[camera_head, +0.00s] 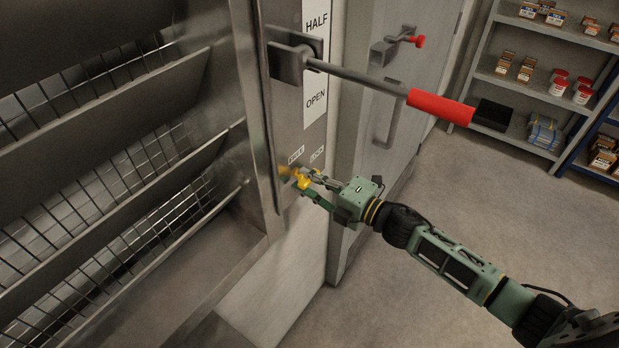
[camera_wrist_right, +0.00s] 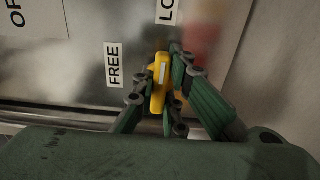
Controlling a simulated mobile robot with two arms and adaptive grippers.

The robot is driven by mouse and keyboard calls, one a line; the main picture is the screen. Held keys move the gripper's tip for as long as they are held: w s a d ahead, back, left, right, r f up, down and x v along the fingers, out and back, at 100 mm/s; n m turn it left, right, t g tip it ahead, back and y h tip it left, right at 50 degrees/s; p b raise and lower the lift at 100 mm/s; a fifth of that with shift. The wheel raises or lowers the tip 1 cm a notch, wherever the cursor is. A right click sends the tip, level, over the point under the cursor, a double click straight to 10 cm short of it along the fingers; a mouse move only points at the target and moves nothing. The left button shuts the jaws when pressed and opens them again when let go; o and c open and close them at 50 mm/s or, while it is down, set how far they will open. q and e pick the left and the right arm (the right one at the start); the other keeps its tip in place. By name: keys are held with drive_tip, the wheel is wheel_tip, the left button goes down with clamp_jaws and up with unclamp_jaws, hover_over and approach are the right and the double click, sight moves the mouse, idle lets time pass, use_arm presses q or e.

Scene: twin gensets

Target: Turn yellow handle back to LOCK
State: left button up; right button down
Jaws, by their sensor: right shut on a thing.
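The yellow handle (camera_head: 303,180) sits low on the metal panel, below the labels FREE (camera_head: 296,154) and LOCK (camera_head: 317,154). My right gripper (camera_head: 308,183) is shut on it, with a finger on each side. In the right wrist view the yellow handle (camera_wrist_right: 159,82) stands between the two fingers of the gripper (camera_wrist_right: 162,90). It tilts slightly, its top between the FREE label (camera_wrist_right: 114,65) and the partly cut-off LOCK label (camera_wrist_right: 167,11). My left gripper is not in view.
A long lever with a red grip (camera_head: 440,106) juts out above my right arm, beside the HALF and OPEN plate (camera_head: 315,95). Louvre slats (camera_head: 110,150) fill the left. A grey door (camera_head: 385,120) and shelves (camera_head: 540,85) stand behind. The floor at the right is clear.

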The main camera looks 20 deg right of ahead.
drive_tip(key=c, duration=1.8)
unclamp_jaws()
drive_tip(key=v, duration=1.2)
drive_tip(key=shift+d+f, duration=0.1)
drive_tip(key=shift+d, duration=0.05)
